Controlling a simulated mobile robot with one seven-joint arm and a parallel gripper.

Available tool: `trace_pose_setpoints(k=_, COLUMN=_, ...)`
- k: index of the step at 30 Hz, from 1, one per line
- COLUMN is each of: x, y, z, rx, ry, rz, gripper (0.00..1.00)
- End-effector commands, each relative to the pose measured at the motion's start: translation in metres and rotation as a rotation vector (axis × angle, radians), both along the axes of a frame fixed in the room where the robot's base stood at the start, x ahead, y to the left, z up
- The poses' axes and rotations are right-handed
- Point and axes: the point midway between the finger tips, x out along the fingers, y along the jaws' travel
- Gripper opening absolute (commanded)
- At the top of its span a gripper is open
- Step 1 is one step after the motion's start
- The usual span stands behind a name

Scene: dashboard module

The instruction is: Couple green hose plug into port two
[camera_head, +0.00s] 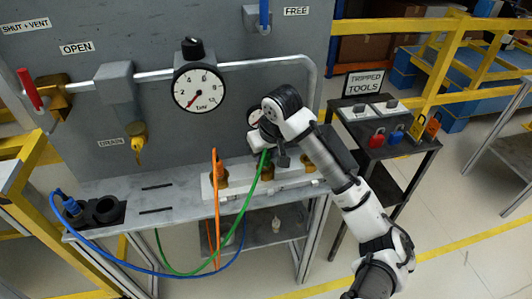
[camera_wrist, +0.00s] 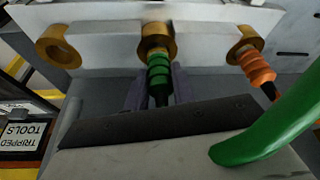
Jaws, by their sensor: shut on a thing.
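My gripper (camera_wrist: 158,95) is shut on the green hose plug (camera_wrist: 158,72); its fingers lie on both sides of the plug's rear. The plug points at the middle brass port (camera_wrist: 155,38), in line with it. Its front meets the port's ring; how deep it sits cannot be told. In the head view my gripper (camera_head: 268,145) is over the port block, hiding the plug, and the green hose (camera_head: 249,192) hangs down from it. The orange plug (camera_wrist: 258,74) is at the brass port on the right in the wrist view. The left brass port (camera_wrist: 58,46) is empty.
The pale port block (camera_head: 286,183) stands on the grey bench. An orange hose (camera_head: 217,200) rises beside the green hose. A blue plug (camera_head: 70,205) sits in a black holder at the left. A gauge (camera_head: 198,90) and a tool cart (camera_head: 380,150) are nearby.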

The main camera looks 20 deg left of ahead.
Motion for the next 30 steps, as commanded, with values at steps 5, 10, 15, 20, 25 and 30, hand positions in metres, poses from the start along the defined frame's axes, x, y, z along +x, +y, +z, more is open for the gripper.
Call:
trace_pose_setpoints(k=5, x=0.0, y=0.0, z=-0.0016, rx=0.001, ry=-0.001, rz=0.0, gripper=0.0)
trace_pose_setpoints(k=10, x=0.0, y=0.0, z=-0.0028, rx=0.001, ry=-0.001, rz=0.0, gripper=0.0)
trace_pose_setpoints(k=15, x=0.0001, y=0.0, z=-0.0042, rx=0.001, ry=-0.001, rz=0.0, gripper=0.0)
trace_pose_setpoints(k=20, x=0.0, y=0.0, z=-0.0055, rx=0.0, ry=0.0, rz=0.0, gripper=0.0)
trace_pose_setpoints(k=25, x=0.0, y=0.0, z=-0.007, rx=0.0, ry=0.0, rz=0.0, gripper=0.0)
trace_pose_setpoints(k=30, x=-0.0001, y=0.0, z=-0.0085, rx=0.0, ry=0.0, rz=0.0, gripper=0.0)
